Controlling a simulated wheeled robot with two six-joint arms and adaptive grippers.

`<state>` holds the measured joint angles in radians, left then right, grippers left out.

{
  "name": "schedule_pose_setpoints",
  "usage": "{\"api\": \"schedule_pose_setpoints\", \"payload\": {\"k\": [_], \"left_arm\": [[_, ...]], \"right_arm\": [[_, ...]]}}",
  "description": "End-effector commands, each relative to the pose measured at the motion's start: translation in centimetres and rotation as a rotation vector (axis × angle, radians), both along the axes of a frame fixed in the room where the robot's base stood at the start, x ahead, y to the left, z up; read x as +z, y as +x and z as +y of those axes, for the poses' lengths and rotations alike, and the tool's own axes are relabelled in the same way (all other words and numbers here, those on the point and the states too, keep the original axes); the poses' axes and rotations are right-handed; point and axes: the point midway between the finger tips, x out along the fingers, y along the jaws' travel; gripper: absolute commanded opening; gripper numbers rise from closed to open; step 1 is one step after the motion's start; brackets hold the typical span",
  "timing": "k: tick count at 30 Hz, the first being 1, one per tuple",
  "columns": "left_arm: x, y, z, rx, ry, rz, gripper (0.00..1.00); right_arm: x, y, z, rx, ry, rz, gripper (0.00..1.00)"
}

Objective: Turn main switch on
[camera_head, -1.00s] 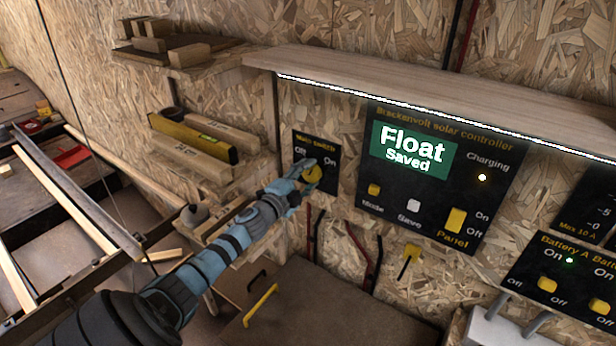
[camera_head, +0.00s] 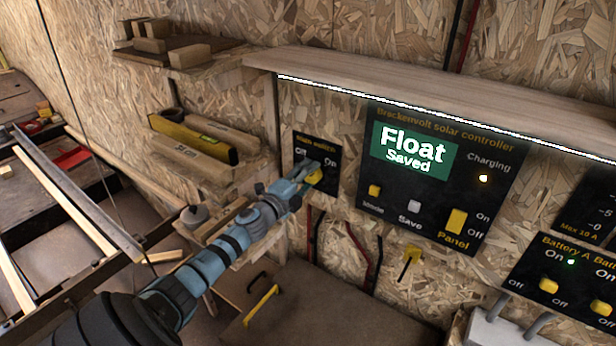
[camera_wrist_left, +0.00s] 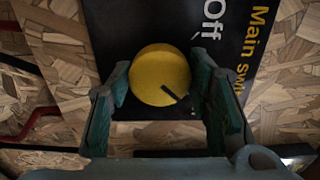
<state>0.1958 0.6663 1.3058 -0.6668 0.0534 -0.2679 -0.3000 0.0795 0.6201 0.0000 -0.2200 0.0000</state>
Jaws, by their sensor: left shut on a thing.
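The main switch is a yellow round knob (camera_head: 315,178) on a black panel (camera_head: 299,147) lettered "Main switch", with "Off" at left and "On" at right. My left gripper (camera_head: 312,174) is at the panel, shut on this knob. In the left wrist view the knob (camera_wrist_left: 160,75) lies between the two fingers of the left gripper (camera_wrist_left: 165,95). A dark mark on the knob points to that picture's lower right, away from the word "Off". The word "On" is hidden there. My right gripper is not in view.
The solar controller panel (camera_head: 400,205), with its "Float Saved" screen, is right of the switch. A wooden ledge (camera_head: 400,85) runs above. Shelves with a yellow level (camera_head: 195,138) and wood blocks stand to the left.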

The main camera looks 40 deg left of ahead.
Motion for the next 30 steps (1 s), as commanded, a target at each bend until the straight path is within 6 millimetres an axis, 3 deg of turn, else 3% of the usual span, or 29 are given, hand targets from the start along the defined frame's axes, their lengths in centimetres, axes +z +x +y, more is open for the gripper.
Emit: {"api": "schedule_pose_setpoints", "payload": {"k": [2,3,6,22,26,30], "left_arm": [[0.18,0.04,0.09,0.002,0.004,-0.002,0.18],[0.19,0.04,0.09,0.002,0.004,-0.002,0.49],[0.16,0.04,0.06,0.001,0.003,-0.002,0.65],[0.06,0.04,-0.01,0.0,-0.066,-0.008,0.66],[0.04,0.04,-0.01,0.001,-0.35,-0.039,0.66],[0.0,0.04,-0.12,-0.001,-0.823,-0.093,0.66]], "right_arm": [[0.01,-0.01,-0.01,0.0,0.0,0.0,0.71],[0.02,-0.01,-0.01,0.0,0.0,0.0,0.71],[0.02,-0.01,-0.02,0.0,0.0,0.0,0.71],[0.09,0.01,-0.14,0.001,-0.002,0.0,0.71],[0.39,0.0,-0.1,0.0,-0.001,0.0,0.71],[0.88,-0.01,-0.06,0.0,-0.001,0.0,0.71]]}}
